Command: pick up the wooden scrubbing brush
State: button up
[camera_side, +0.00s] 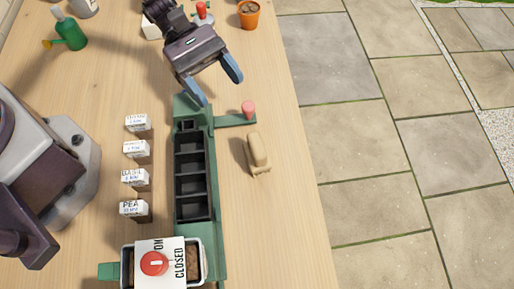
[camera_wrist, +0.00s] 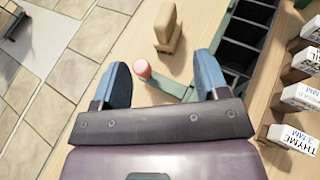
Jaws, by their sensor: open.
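The wooden scrubbing brush (camera_side: 258,152) lies on the table to the right of the black tray in the side view. It is tan, with a raised handle on a wider base. It also shows in the wrist view (camera_wrist: 167,28), beyond my fingertips and a little above the middle of the gap. My gripper (camera_side: 216,92) is open, with two blue fingers apart and nothing between them. In the wrist view my gripper (camera_wrist: 160,72) has the brush ahead of it, not touching. In the side view it is up the picture from the brush, above the table.
A green bar with a pink-red knob (camera_side: 248,108) lies between my gripper and the brush. The black cell tray (camera_side: 192,180) sits in a green frame. Several white seed boxes (camera_side: 134,177) stand left of it. The table right of the brush is bare up to its edge.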

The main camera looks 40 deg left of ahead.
aim_at(254, 138)
jog(key=x, duration=1.1)
jog(key=shift+s+r, duration=0.1)
jog(key=shift+s, duration=0.05)
jog(key=c, duration=1.3)
